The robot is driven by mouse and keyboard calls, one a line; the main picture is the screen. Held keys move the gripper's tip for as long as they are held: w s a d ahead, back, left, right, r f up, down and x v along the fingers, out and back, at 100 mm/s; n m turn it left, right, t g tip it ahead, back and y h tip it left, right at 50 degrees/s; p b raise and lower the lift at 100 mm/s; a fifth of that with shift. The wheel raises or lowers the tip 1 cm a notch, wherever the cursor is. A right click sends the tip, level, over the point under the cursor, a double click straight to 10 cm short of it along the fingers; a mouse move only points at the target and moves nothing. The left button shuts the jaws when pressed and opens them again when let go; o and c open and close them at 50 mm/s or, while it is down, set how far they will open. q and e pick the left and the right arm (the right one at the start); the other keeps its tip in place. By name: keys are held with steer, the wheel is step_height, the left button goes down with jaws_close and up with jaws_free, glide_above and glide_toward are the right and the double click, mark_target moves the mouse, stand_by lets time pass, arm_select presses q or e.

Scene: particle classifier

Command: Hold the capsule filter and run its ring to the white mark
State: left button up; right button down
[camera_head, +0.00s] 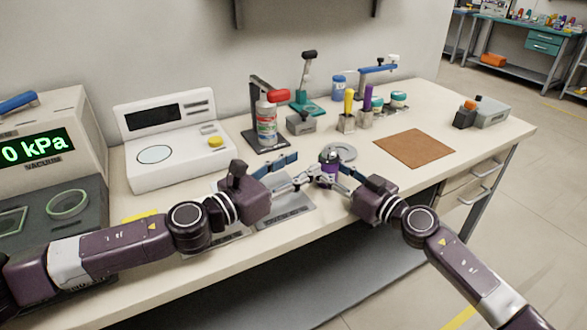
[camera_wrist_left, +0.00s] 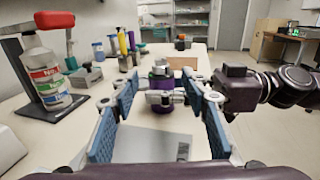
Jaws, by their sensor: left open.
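The capsule filter (camera_head: 328,172) is a small purple upright body near the table's front edge. I cannot make out the ring or the white mark.
A grey plate (camera_head: 290,210) lies under my left gripper. A labelled bottle on a stand (camera_head: 266,125), a grey block (camera_head: 300,124) and tool holders stand behind. A brown mat (camera_head: 415,148) lies right, with clear table around it.

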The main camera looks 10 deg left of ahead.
arm_select(q)
steer(key=shift+v, duration=0.8)
arm_select(e)
steer(key=c, duration=1.2)
jaws_free()
steer(key=shift+d, duration=0.1)
